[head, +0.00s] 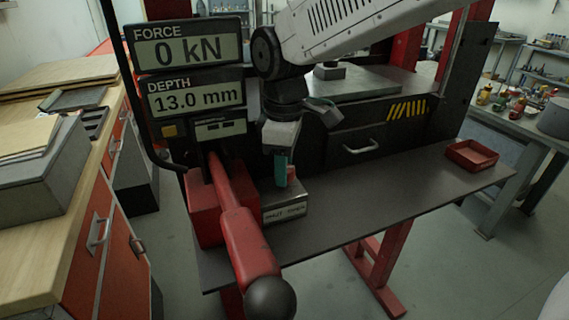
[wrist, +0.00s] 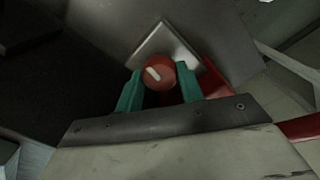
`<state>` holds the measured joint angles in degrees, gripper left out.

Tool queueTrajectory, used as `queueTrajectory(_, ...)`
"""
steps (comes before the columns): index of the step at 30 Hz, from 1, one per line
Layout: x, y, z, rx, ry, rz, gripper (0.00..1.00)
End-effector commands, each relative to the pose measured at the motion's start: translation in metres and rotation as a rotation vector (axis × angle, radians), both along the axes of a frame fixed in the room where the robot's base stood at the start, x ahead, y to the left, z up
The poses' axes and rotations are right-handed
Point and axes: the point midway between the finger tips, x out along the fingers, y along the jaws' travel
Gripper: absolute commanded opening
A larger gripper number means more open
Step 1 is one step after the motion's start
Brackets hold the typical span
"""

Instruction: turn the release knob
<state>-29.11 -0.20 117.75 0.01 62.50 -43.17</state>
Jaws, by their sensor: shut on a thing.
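The release knob (wrist: 158,74) is round and red with a white pointer mark. In the wrist view it sits over a pale metal block (wrist: 166,42), and the mark slants from upper left to lower right. My gripper (wrist: 160,82) has one teal finger on each side of the knob and is shut on it. In the head view my gripper (head: 281,172) points down over the labelled metal block (head: 285,205). The knob is mostly hidden there behind the fingers; a little red shows beside them. The block's label is too small to read surely.
A red lever (head: 246,240) with a black ball end stands close left of the block. Displays read FORCE 0 kN (head: 190,52) and DEPTH 13.0 mm (head: 196,98). A drawer (head: 357,143) lies behind. A red tray (head: 471,155) sits at the bench's right; the bench between is clear.

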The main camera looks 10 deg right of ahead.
Motion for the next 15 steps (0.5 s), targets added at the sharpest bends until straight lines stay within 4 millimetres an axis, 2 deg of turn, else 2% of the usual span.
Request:
queueTrajectory(10,0.0012,0.0002,0.0016,0.003,-0.005,0.001,0.15)
queueTrajectory(11,0.0012,0.0002,0.0016,0.003,-0.005,0.001,0.43)
queueTrajectory(12,0.0012,0.0002,0.0017,0.002,-0.005,0.001,0.54)
queueTrajectory(13,0.0011,0.0003,0.0016,0.002,-0.005,0.001,0.59)
queueTrajectory(15,0.0009,0.0002,0.0012,0.002,-0.004,0.001,0.59)
